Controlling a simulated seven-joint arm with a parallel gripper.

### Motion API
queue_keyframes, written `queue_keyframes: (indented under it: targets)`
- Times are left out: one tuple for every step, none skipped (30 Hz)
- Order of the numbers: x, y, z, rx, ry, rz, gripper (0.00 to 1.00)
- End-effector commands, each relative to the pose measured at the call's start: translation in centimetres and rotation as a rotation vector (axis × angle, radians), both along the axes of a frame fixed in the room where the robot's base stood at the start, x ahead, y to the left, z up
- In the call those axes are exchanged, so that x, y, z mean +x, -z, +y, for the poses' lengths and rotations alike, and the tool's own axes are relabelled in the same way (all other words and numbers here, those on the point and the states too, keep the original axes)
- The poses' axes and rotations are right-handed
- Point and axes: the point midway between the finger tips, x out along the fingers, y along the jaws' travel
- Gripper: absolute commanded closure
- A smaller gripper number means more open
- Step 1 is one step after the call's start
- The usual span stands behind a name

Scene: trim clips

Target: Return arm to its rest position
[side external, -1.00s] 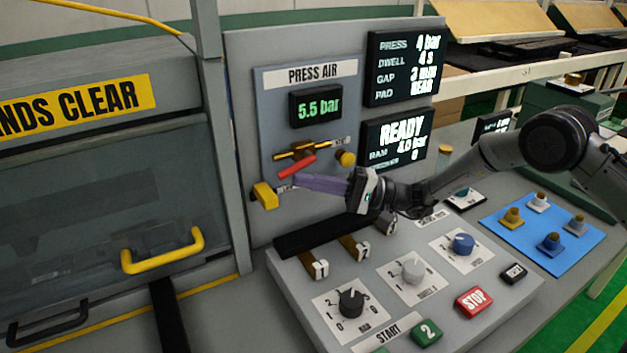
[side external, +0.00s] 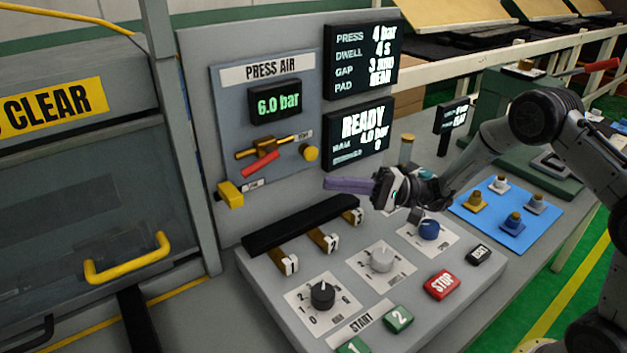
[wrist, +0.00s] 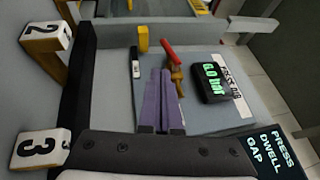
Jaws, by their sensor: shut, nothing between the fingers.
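My gripper (side external: 326,184) has purple fingers, pressed together with nothing between them. In the side external view it hangs in the air above the control console, in front of the press-air panel and to the right of the red valve handle. In the wrist view my gripper (wrist: 163,75) points at the panel. The panel's red valve handle (side external: 261,164) sits on a brass valve, and it also shows in the wrist view (wrist: 169,52). The gauge (side external: 276,102) reads 6.0 bar.
The sloped console holds several numbered levers, dials such as the black knob (side external: 322,294), a red STOP button (side external: 442,285) and green start buttons (side external: 398,319). A blue mat (side external: 484,223) with several small pieces lies at the right. The READY screen (side external: 361,134) stands behind.

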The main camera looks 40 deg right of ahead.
Motion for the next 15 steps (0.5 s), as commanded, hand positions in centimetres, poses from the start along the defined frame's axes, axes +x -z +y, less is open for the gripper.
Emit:
queue_keyframes:
  targets:
    - [-0.21,0.07,-0.48,0.001,0.002,0.000,1.00]
    - [-0.32,0.11,-0.63,0.000,0.000,-0.001,1.00]
    - [-0.44,0.15,-0.82,0.000,0.000,-0.001,1.00]
    - [-0.49,0.18,-0.92,0.000,0.000,-0.001,1.00]
    - [-0.54,0.19,-1.01,0.000,0.000,-0.001,1.00]
    - [-0.58,0.20,-1.07,0.000,0.000,-0.001,1.00]
    - [-0.59,0.21,-1.09,0.000,0.000,-0.001,1.00]
    - [-0.60,0.22,-1.10,0.000,0.000,-0.001,1.00]
    - [-0.61,0.22,-1.09,0.000,0.000,-0.001,1.00]
    - [-0.61,0.22,-1.08,0.000,-0.001,-0.002,1.00]
    - [-0.61,0.22,-1.08,0.000,-0.001,-0.002,1.00]
    - [-0.60,0.23,-1.07,0.000,-0.001,-0.002,1.00]
    - [-0.60,0.21,-1.07,0.000,-0.001,-0.002,1.00]
    - [-0.60,0.22,-1.06,0.000,-0.001,-0.002,1.00]
    - [-0.61,0.22,-0.99,-0.001,-0.002,-0.001,1.00]
